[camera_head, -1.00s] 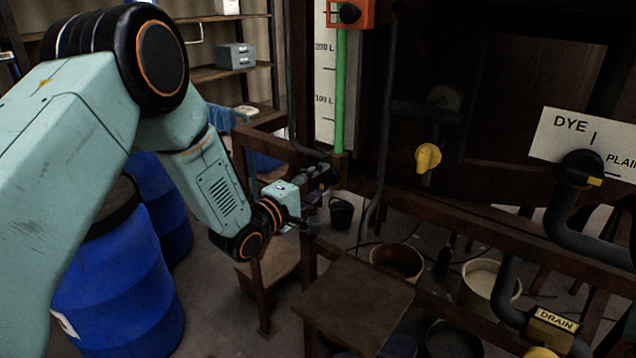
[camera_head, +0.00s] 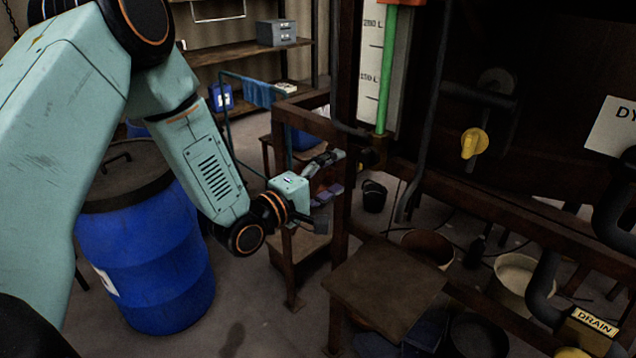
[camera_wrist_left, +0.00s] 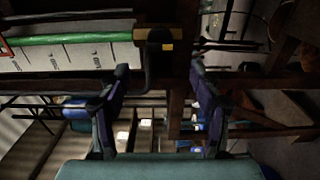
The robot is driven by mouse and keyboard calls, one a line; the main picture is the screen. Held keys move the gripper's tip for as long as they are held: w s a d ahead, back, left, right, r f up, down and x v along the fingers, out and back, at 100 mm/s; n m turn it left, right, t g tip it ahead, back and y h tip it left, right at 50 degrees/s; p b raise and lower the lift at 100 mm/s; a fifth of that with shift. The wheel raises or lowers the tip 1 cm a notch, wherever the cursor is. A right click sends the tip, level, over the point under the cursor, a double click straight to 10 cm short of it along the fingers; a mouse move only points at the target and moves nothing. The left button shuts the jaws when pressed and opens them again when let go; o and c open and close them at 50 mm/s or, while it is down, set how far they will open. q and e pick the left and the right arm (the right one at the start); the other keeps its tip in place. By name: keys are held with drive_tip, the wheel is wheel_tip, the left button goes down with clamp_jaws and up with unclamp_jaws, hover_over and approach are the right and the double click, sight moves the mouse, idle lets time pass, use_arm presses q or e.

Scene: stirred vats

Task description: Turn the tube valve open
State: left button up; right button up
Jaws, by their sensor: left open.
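The green tube (camera_head: 387,80) runs down a white litre scale (camera_head: 371,60). A dark brass fitting, seemingly the tube valve (camera_head: 377,152), sits at its foot on the brown frame. In the left wrist view the green tube (camera_wrist_left: 70,38) lies sideways and ends at the dark valve (camera_wrist_left: 155,48), which has a small yellow mark. My left gripper (camera_head: 328,190) is open and empty, left of and below the valve, apart from it. In the left wrist view its two fingers (camera_wrist_left: 162,80) stand apart, with the valve beyond the gap between them. My right gripper is not in view.
Brown frame posts and rails (camera_head: 342,220) stand close to my left gripper. A yellow-handled valve (camera_head: 474,143) is on the dark vat to the right. A wooden stool (camera_head: 380,285), buckets (camera_head: 374,195) and a blue drum (camera_head: 150,250) stand below and left.

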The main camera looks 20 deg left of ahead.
use_arm(q)
drive_tip(key=shift+v, duration=2.3)
drive_tip(key=shift+d, duration=0.1)
drive_tip(key=s+f+m+g+y+b, duration=0.2)
drive_tip(key=s+f+m+g, duration=0.3)
drive_tip(key=f, duration=0.7)
drive_tip(key=s+f+m+g+y+b, duration=0.2)
drive_tip(key=s+f+m+g+b, duration=0.15)
drive_tip(key=s+f, duration=0.6)
drive_tip(key=s+d+f+m+g+y+b, duration=0.1)
drive_tip(key=s+f+m+g+b, duration=0.4)
drive_tip(key=s+f, duration=1.6)
drive_tip(key=f+g+y+b, duration=0.1)
drive_tip(key=f+g+b, duration=0.1)
drive_tip(key=g+b, duration=0.1)
drive_tip(key=shift+s+d+b, duration=0.2)
drive_tip(key=shift+s+b, duration=0.05)
drive_tip(key=shift+b, duration=0.45)
